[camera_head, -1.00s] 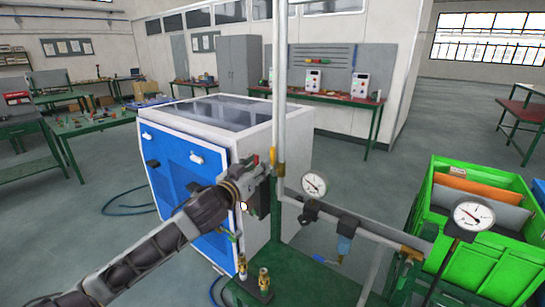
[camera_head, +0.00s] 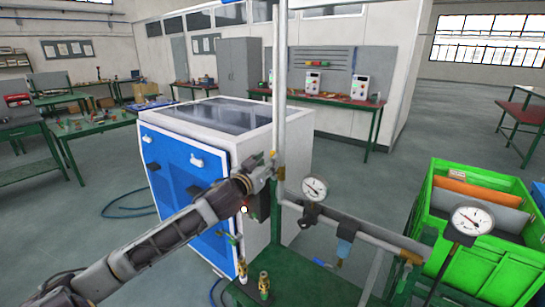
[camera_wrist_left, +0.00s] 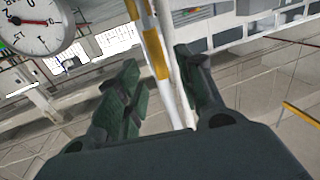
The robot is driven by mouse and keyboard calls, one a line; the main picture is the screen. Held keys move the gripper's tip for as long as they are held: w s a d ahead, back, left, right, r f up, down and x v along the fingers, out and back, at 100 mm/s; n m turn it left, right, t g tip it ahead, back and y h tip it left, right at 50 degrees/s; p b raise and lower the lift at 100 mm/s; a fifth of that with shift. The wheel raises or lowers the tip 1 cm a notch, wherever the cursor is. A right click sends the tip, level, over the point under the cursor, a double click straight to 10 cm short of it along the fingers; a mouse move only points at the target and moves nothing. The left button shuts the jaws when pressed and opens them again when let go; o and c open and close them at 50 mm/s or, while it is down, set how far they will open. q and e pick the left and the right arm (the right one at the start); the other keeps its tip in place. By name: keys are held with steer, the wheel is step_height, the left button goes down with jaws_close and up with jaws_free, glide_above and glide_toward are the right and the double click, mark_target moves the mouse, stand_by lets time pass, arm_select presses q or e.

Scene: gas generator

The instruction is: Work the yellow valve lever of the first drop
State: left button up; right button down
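My left gripper (camera_head: 268,170) is in the middle of the head view, at the upright grey pipe (camera_head: 280,85) of the rig. In the left wrist view its two fingers (camera_wrist_left: 158,68) stand apart. The pipe, with a yellow-brass section (camera_wrist_left: 154,56), shows in the gap between them, and nothing is visibly clamped. The brass fitting (camera_head: 279,173) on the pipe is right beside the fingertips in the head view. I cannot pick out the yellow lever for certain; a small yellowish piece (camera_head: 272,154) shows just above the fingertips. My right gripper is in neither view.
A blue and white cabinet (camera_head: 230,112) stands behind my left arm. A pressure gauge (camera_head: 314,189) and a horizontal pipe (camera_head: 372,238) lie to the right. Another gauge (camera_head: 472,218) stands before a green crate (camera_head: 440,190). Brass fittings (camera_head: 264,284) stand on the green bench (camera_head: 310,285).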

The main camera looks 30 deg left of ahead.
arm_select(q)
steer(key=shift+w+a+p, duration=0.15)
steer(key=shift+w+p, duration=0.05)
steer(key=shift+w, duration=1)
steer(key=shift+w+a+p, duration=0.1)
steer(key=shift+w+p, duration=0.05)
steer(key=shift+w, duration=1.05)
steer(key=shift+c, duration=0.2)
jaws_close()
